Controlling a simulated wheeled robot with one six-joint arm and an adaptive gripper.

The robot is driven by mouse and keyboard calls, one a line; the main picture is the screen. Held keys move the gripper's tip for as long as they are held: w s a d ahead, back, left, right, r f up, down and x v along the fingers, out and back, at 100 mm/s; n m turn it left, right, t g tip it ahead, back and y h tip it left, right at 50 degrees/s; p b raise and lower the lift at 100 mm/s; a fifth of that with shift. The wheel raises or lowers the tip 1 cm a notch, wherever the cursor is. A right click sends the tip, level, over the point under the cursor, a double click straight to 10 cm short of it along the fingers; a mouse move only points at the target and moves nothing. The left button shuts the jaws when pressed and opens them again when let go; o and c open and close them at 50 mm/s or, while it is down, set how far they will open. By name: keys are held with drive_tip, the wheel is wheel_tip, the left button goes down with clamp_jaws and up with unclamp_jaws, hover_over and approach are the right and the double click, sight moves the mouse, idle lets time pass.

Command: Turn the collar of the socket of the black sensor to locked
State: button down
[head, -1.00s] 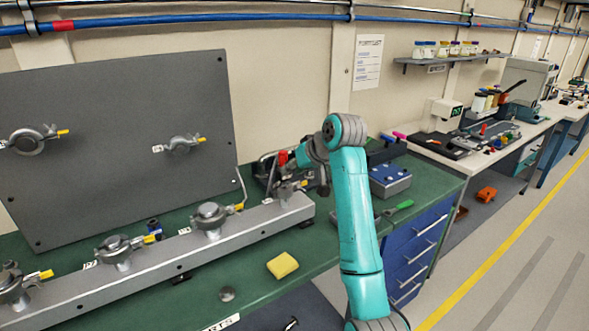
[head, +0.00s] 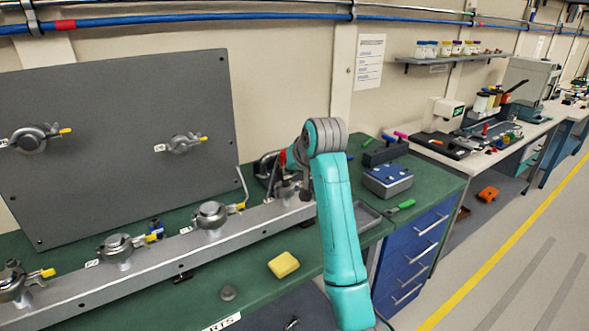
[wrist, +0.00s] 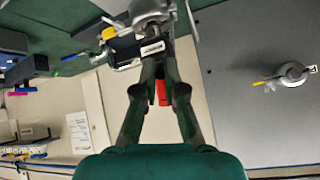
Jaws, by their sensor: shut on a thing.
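My gripper (wrist: 158,55) points at the rail's far right end in the wrist view, its two fingers close together. They are shut at a grey metal fitting (wrist: 150,12), a round clamp-like collar with a yellow tab (wrist: 109,33) near it. The exact grip is hard to make out. In the head view my arm hides most of the gripper and part of this fitting (head: 287,186), which stands on the grey rail (head: 165,263). I cannot clearly identify the black sensor or read the collar's locked mark.
Several similar clamps with yellow tabs stand along the rail, such as one (head: 211,215). A grey panel (head: 110,140) rises behind. A yellow sponge (head: 284,265) lies in front. A blue-topped box (head: 388,180) and a green-handled tool (head: 400,207) lie right of my arm.

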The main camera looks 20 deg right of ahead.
sight(281, 174)
drive_tip(key=a+m+h, duration=0.1)
drive_tip(key=m+h, duration=0.1)
drive_tip(key=a+m+h, duration=0.1)
drive_tip(key=m, duration=0.2)
drive_tip(key=w+a+m+h, duration=0.1)
drive_tip(key=m+h, duration=0.1)
drive_tip(key=shift+a+g+h, duration=0.3)
drive_tip(key=shift+a+g, duration=0.05)
drive_tip(key=shift+g, duration=0.05)
drive_tip(key=m+h, duration=0.1)
drive_tip(key=a+m+g, duration=0.1)
drive_tip(key=m, duration=0.1)
drive_tip(key=shift+w+h, duration=0.4)
drive_tip(key=shift+w+a+m+g+h, duration=0.25)
drive_tip(key=shift+w+m+g+h, duration=0.2)
drive_tip(key=shift+m+g, duration=0.4)
drive_tip(key=shift+w+a+m+g+h, duration=0.3)
drive_tip(key=shift+m+g+h, duration=0.25)
drive_tip(key=shift+m, duration=0.6)
drive_tip(key=c, duration=1.2)
unclamp_jaws()
drive_tip(key=shift+c, duration=0.2)
